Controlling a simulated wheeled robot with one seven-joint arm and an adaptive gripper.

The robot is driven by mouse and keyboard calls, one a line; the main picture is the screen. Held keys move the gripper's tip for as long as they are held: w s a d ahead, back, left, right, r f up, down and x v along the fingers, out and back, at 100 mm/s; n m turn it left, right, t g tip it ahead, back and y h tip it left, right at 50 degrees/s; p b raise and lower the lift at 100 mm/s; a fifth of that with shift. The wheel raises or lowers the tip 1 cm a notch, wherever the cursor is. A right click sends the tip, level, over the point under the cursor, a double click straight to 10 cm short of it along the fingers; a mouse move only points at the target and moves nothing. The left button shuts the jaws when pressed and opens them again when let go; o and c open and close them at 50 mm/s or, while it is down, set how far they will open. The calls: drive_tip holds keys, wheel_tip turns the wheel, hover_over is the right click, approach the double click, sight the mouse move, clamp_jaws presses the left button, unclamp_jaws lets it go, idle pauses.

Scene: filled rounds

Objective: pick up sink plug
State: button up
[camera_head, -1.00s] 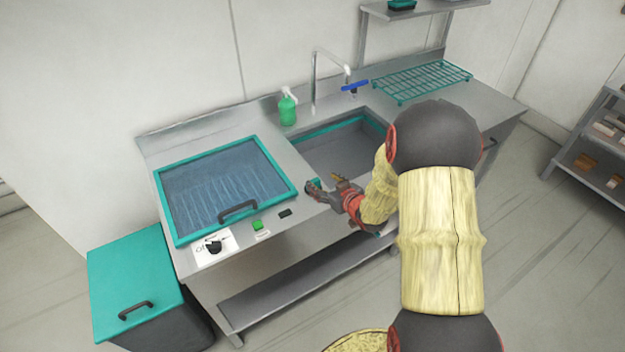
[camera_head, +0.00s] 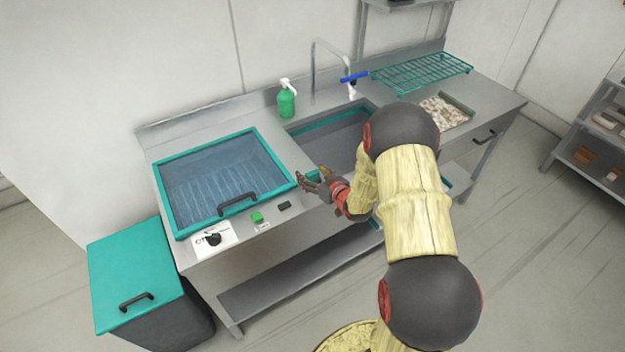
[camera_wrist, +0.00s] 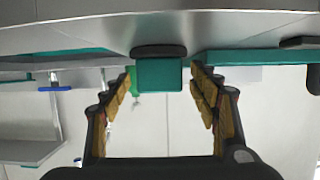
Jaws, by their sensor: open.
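The sink plug (camera_wrist: 160,74) shows in the wrist view as a small teal block with a dark rounded base, against the steel counter. The wrist picture is upside down, so the dark base sits on the counter side. My gripper (camera_wrist: 161,80) is open, with one finger on each side of the plug in that view. I cannot tell how deep the plug lies between the fingers. In the head view my gripper (camera_head: 313,179) is over the counter between the sink (camera_head: 335,140) and the teal-framed lid (camera_head: 280,160); only a bit of teal shows by its fingertips.
A green soap bottle (camera_head: 287,104) and a tap (camera_head: 314,75) stand behind the sink. A green button (camera_head: 257,217), a small dark piece (camera_head: 285,205) and a dial (camera_head: 213,240) are along the counter front. A teal rack (camera_head: 420,74) is at the right.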

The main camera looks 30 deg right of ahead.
drive_tip(key=c, duration=0.4)
drive_tip(key=c, duration=0.9)
